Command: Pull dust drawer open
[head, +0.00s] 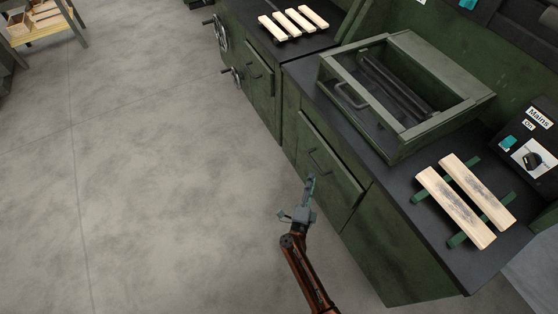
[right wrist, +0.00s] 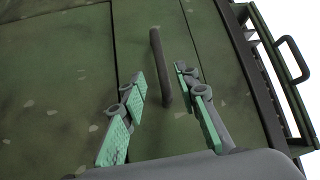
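The drawer front (head: 342,178) nearest my right gripper is a green panel in the cabinet below the glass-topped box, and it looks flush with the cabinet. Its dark bar handle (head: 318,162) also shows in the right wrist view (right wrist: 158,62). My right gripper (head: 311,183) is just in front of this drawer, near the handle. In the right wrist view its green-padded fingers (right wrist: 164,92) are apart, with the handle's lower end between them in the picture. Contact with the handle cannot be told. My left gripper is not in view.
A green glass-topped box (head: 412,135) with its own handle stands on the dark worktop (head: 390,185). Two wooden slats (head: 452,208) lie on green strips at right. Another cabinet with handwheels (head: 221,33) stands further back. The concrete floor (head: 150,170) at left is clear.

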